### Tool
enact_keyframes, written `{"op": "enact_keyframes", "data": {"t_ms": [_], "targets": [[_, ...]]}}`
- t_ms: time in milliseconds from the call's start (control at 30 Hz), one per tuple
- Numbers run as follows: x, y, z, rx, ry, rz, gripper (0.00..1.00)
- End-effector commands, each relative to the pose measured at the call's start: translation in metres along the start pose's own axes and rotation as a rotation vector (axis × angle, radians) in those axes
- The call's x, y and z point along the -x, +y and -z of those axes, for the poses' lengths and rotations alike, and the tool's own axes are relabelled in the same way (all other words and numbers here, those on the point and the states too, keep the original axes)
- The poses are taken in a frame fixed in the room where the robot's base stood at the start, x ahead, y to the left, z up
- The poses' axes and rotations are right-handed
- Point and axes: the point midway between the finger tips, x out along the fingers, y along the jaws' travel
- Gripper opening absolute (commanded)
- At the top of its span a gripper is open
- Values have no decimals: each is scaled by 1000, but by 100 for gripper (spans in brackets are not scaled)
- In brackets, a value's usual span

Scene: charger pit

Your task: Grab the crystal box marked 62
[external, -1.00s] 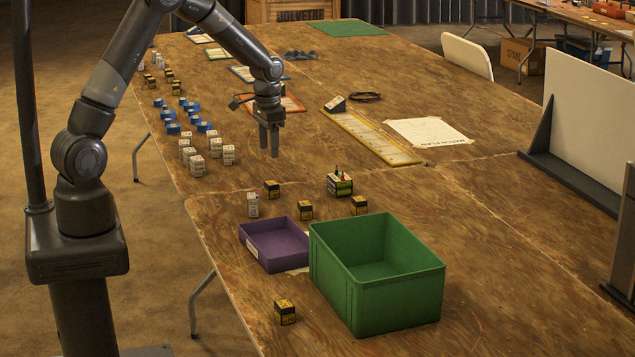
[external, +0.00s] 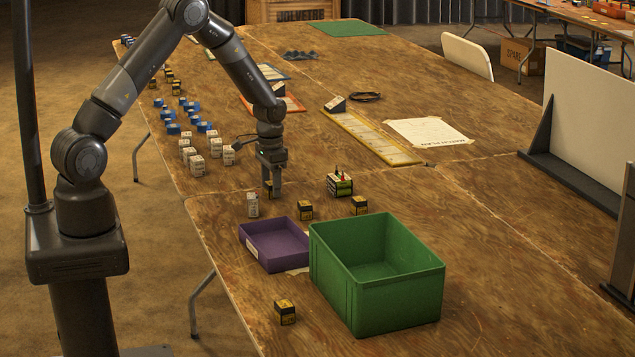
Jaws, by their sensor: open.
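Several small black-and-yellow boxes stand on the wooden table. One box (external: 268,190) is at my gripper, partly hidden by the fingers. Others stand at the middle (external: 305,210), to the right (external: 359,205), and near the front edge (external: 285,312). The marks are too small to read, so I cannot tell which box bears 62. My gripper (external: 272,190) is open and points straight down, with its fingertips at the partly hidden box. I cannot tell whether the box is between the fingers or behind them.
A purple tray (external: 274,245) and a deep green bin (external: 376,275) are in front. White (external: 195,163) and blue boxes stand behind left.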

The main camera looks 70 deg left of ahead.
Motion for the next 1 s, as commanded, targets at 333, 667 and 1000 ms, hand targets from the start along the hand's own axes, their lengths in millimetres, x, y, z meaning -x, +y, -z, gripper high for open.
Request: {"op": "enact_keyframes", "data": {"t_ms": [333,667,1000], "targets": [[-8,0,0,0,1,0,55],[-8,0,0,0,1,0,28],[-8,0,0,0,1,0,12]]}}
